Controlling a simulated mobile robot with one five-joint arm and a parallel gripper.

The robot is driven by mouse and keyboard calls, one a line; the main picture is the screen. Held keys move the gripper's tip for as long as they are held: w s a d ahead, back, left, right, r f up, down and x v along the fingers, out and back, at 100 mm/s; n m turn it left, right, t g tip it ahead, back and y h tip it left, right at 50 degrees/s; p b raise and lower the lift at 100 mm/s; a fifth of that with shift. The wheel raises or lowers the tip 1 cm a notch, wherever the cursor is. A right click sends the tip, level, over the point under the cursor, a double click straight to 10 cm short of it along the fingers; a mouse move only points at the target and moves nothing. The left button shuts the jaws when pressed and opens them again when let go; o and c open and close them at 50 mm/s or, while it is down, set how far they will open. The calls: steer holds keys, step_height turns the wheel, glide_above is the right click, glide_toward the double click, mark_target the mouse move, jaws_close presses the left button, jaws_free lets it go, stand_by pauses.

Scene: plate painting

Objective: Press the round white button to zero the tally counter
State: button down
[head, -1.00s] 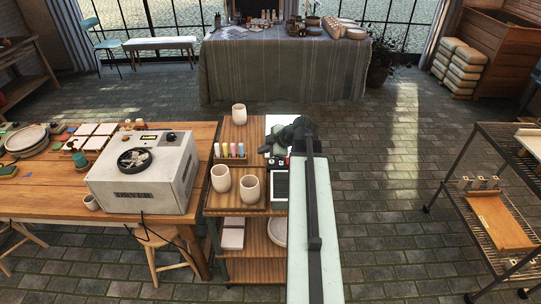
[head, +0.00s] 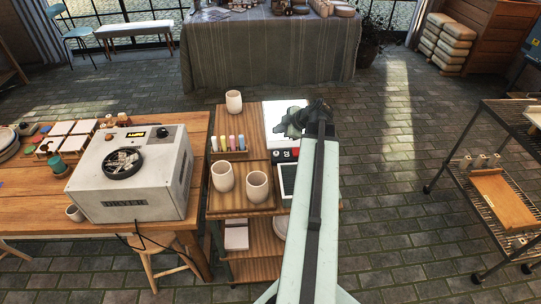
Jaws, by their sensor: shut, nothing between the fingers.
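My gripper (head: 292,126) is shut, with nothing seen in it. It is over the right part of the wooden cart top (head: 258,139), at the far end of my pale green arm, which hides the cart's right side. Beneath and beside it lies a flat white thing (head: 281,110). Just nearer is a small black and red item (head: 284,153), partly hidden by my arm; I cannot tell whether it is the tally counter. I cannot make out a round white button. Whether my gripper touches anything is unclear.
Cream cups (head: 222,177) stand on the cart's near left, with another cup (head: 234,102) at the back. A rack of coloured sticks (head: 229,146) stands between. A framed dark panel (head: 287,180) lies beside the cups. A grey machine (head: 135,172) stands on the left table.

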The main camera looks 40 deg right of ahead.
mark_target(278, 154)
stand_by(0.3)
step_height(278, 154, down, 9)
steer(key=b, duration=0.8)
steer(key=shift+s+r+b, duration=0.1)
steer(key=shift+b, duration=0.2)
stand_by(1.4)
steer(key=shift+f+b, duration=0.4)
steer(key=shift+f+b, duration=0.45)
stand_by(0.4)
steer(key=shift+r, duration=0.2)
steer(key=shift+d+r+p, duration=0.1)
steer(key=shift+r+p, duration=0.6)
steer(key=shift+p, duration=0.2)
